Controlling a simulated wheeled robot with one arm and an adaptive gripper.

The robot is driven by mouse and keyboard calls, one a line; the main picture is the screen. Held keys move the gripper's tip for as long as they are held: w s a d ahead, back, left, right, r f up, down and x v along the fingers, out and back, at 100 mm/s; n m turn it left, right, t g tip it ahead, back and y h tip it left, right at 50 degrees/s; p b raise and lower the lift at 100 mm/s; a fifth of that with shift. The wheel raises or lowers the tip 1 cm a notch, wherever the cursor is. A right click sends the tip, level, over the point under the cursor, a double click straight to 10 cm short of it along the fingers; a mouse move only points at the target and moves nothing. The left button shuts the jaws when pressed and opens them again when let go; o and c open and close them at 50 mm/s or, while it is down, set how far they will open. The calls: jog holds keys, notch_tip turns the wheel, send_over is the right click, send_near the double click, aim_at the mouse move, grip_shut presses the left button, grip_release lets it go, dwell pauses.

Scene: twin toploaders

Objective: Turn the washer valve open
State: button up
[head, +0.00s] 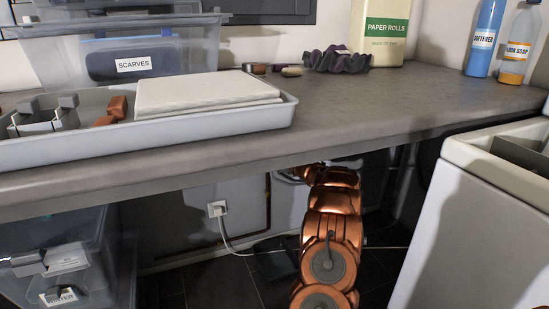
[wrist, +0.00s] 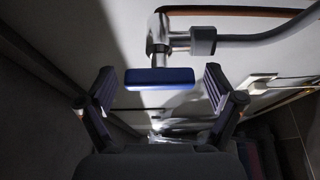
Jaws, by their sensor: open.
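The washer valve shows in the wrist view as a chrome body (wrist: 158,32) with a flat blue handle (wrist: 160,79) lying crosswise. My gripper (wrist: 160,86) is open, with one dark ridged finger on each side of the handle. A gap shows between each finger and the handle's ends, so neither touches it. I cannot tell how deep the handle sits between the fingertips. In the head view my copper-coloured arm reaches under the counter, and the valve is not clearly visible there.
A grey hose (wrist: 265,38) runs right from the valve, below a copper pipe (wrist: 230,11). The counter (head: 370,112) hangs over my arm. A white machine (head: 480,215) stands at right, clear bins (head: 65,260) at lower left. A plugged-in cord (head: 226,236) hangs on the wall.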

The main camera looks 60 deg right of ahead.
jog(key=s+a, duration=0.2)
jog(key=s, duration=0.9)
jog(key=shift+s+a, duration=0.2)
jog(key=shift+s, duration=0.15)
